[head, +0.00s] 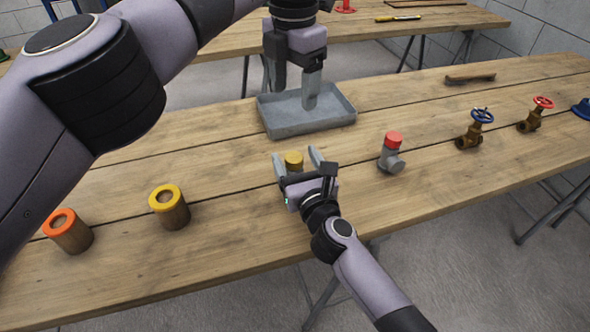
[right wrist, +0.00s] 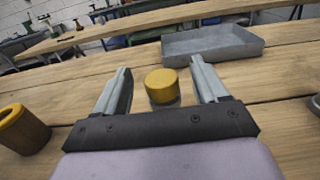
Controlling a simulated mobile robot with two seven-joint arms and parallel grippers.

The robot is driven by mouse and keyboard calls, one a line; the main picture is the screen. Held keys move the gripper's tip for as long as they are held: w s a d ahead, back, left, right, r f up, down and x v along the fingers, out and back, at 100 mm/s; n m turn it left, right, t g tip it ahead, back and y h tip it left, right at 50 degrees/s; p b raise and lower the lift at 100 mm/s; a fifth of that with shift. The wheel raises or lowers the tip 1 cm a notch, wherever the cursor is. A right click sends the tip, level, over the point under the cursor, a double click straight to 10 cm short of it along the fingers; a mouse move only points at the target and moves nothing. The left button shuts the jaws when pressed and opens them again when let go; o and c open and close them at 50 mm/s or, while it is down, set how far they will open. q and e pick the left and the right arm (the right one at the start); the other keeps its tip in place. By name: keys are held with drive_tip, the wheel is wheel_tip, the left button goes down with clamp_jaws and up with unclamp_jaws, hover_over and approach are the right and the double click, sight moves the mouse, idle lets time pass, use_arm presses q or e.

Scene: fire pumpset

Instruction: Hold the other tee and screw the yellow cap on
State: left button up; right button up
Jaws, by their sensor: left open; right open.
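A yellow cap (head: 293,160) is upright at the middle of the near table, and it also shows in the right wrist view (right wrist: 162,85). My right gripper (head: 299,158) is open, with one finger on each side of the cap and visible gaps. Whether a tee is under the cap is hard to tell; its lower part is mostly hidden. A grey tee (head: 391,160) with a red cap (head: 393,139) stands to the right. My left gripper (head: 296,86) is open and empty, above the grey tray's area.
The grey tray (head: 327,123) lies behind the yellow cap and looks empty where visible. Wooden cups with yellow (head: 168,206) and orange (head: 68,232) rims stand left. Valves with blue (head: 470,136) and red (head: 531,121) handwheels stand right. A hammer-like tool (head: 469,78) lies at the back.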

wheel_tip(320, 180, up, 7)
drive_tip(key=p, duration=0.3)
drive_tip(key=shift+r, duration=0.15)
wheel_tip(320, 180, up, 7)
drive_tip(key=shift+r, duration=0.2)
drive_tip(key=shift+s, duration=0.1)
